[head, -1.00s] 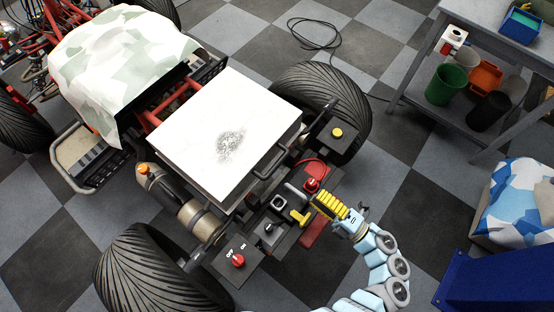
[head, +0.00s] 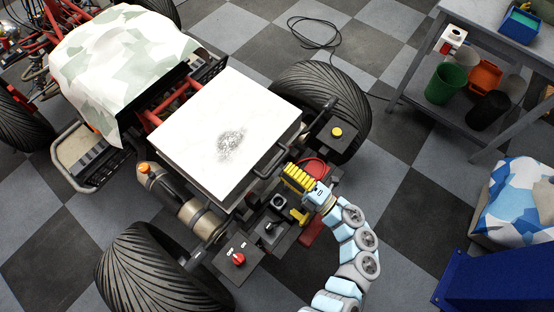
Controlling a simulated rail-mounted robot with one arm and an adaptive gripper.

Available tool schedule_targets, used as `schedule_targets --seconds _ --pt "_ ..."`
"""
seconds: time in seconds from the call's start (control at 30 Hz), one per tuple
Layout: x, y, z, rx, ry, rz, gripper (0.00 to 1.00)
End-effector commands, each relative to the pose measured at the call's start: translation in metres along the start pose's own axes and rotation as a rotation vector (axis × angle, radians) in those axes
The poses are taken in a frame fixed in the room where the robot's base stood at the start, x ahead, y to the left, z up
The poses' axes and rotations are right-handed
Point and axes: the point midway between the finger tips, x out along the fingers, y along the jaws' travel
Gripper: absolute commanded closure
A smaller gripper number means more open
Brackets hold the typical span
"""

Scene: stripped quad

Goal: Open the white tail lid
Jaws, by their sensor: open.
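The white tail lid (head: 222,125) is a flat square panel with a grey speckled patch, lying shut over the rear of the quad. A dark bar handle (head: 271,161) runs along its lower right edge. My gripper (head: 289,174), with yellow ribbed fingers, is just right of the handle, close to the lid's edge. It looks empty. Its fingertips are small here, and I cannot tell whether they touch the handle.
Below the lid are a red knob (head: 239,259), a black joystick (head: 269,227) and a yellow lever (head: 299,216). A yellow button (head: 336,132) sits on a dark box near the rear wheel (head: 325,92). A grey shelf (head: 415,105) with bins stands at right.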

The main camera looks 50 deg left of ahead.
Motion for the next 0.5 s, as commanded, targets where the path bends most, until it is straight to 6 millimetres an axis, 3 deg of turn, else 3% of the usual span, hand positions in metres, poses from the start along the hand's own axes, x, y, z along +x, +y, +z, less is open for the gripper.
schedule_targets --seconds 0.2,0.5 --pt "0.028 0.000 0.000 -0.002 0.002 0.001 0.57" --pt "0.038 0.001 -0.001 0.000 0.002 0.001 0.57"
